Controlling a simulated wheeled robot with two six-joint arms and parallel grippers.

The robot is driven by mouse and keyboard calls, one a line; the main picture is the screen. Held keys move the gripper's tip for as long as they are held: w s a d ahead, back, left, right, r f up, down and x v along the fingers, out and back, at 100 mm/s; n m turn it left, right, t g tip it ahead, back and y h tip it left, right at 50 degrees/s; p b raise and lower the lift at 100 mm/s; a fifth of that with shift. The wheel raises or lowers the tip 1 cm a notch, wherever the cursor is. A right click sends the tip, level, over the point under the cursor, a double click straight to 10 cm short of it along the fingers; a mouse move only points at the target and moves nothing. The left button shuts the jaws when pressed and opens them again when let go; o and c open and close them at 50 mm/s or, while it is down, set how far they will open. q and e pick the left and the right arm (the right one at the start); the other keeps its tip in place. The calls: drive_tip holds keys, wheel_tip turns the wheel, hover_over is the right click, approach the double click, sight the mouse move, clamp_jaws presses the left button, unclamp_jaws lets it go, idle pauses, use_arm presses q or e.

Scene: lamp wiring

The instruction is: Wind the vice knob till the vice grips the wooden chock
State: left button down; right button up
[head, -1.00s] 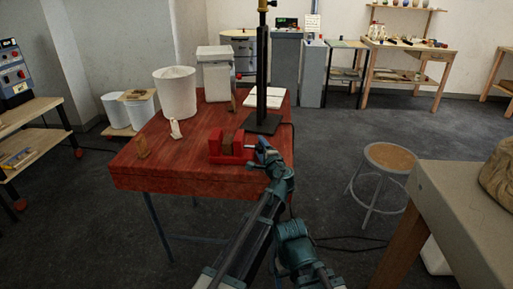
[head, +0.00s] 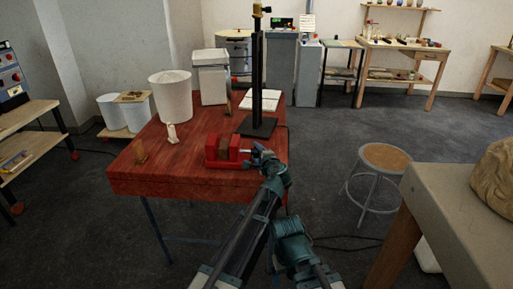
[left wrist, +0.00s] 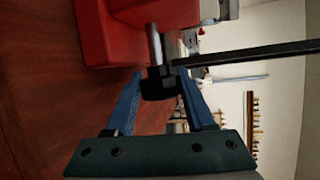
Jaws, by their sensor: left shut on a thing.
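The red vice (head: 226,161) sits near the front right of the red wooden table; its red body also fills the upper left of the left wrist view (left wrist: 105,35). The black vice knob (left wrist: 158,84), on a metal screw (left wrist: 154,45), lies between the blue fingers of my left gripper (left wrist: 160,78). My left gripper (head: 256,150) reaches the vice's right side in the head view and is shut on the knob. My right gripper is not in view.
A black lamp stand (head: 258,126) rises just behind the vice. A white shade (head: 171,98), a small white piece (head: 172,133) and a wooden piece (head: 140,152) stand on the table. A stool (head: 385,158) and grey table (head: 465,200) are at the right.

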use_arm(q)
drive_tip(key=g+p, duration=0.1)
drive_tip(key=p, duration=0.1)
drive_tip(key=m+g+p, duration=0.1)
drive_tip(key=p, duration=0.1)
drive_tip(key=shift+r+g+h, duration=0.3)
drive_tip(key=shift+r+g, duration=0.05)
drive_tip(key=shift+g, duration=0.05)
drive_tip(key=shift+f+g+p, duration=0.15)
drive_tip(key=shift+g+p, duration=0.55)
drive_tip(key=shift+p, duration=0.5)
drive_tip(key=shift+f+m+g+p, duration=0.15)
drive_tip(key=shift+m+g+p, duration=0.15)
drive_tip(key=shift+g+p, duration=0.1)
drive_tip(key=c, duration=0.5)
unclamp_jaws()
drive_tip(key=shift+c, duration=0.2)
